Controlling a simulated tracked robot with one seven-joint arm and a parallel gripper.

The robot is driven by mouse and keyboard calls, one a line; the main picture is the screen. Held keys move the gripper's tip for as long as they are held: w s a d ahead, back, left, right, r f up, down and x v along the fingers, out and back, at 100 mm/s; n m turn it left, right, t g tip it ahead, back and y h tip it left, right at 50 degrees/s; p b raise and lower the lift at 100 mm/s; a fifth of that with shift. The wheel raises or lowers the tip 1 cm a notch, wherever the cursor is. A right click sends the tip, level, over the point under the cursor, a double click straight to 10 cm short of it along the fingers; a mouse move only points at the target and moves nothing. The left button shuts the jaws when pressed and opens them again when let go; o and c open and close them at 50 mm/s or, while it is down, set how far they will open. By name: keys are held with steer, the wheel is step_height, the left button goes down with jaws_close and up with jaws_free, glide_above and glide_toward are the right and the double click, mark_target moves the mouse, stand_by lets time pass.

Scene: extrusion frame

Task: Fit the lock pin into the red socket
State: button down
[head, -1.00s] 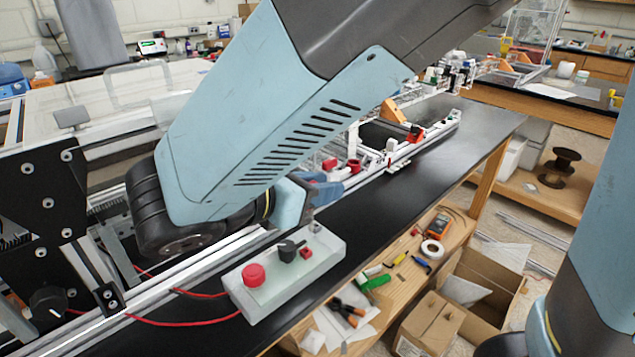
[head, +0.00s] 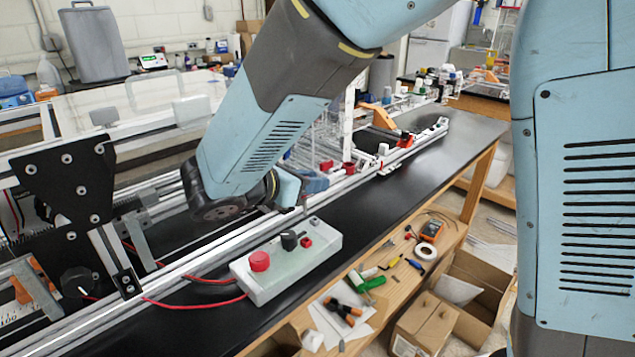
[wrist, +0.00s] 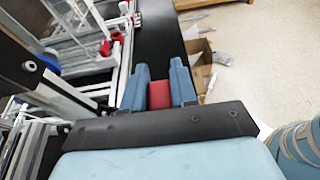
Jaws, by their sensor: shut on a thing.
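My gripper (wrist: 158,92) has two blue fingers and is shut on a red part between them, which I take to be the lock pin (wrist: 159,96). Only this red part shows; its far end cannot be made out. In the head view my gripper (head: 315,183) hangs beside the rail, its hold largely hidden. A red cup-like piece, seemingly the red socket (head: 348,169), stands on the frame just beyond and to the right of my gripper. In the wrist view, red pieces (wrist: 117,38) lie up and left of my fingers; which is the socket is unclear. The held part is apart from them.
A pale control box (head: 290,262) with a red button stands on the black bench near my gripper. A red block (head: 326,165) sits close to my gripper on the frame. Black plates (head: 68,185) rise at left.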

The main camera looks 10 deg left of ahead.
steer(key=shift+f, duration=2.9)
steer(key=shift+f, duration=1.15)
steer(key=c, duration=0.8)
jaws_free()
steer(key=v, duration=1.3)
steer(key=shift+s+a+r, duration=0.1)
steer(key=shift+s+a, duration=0.15)
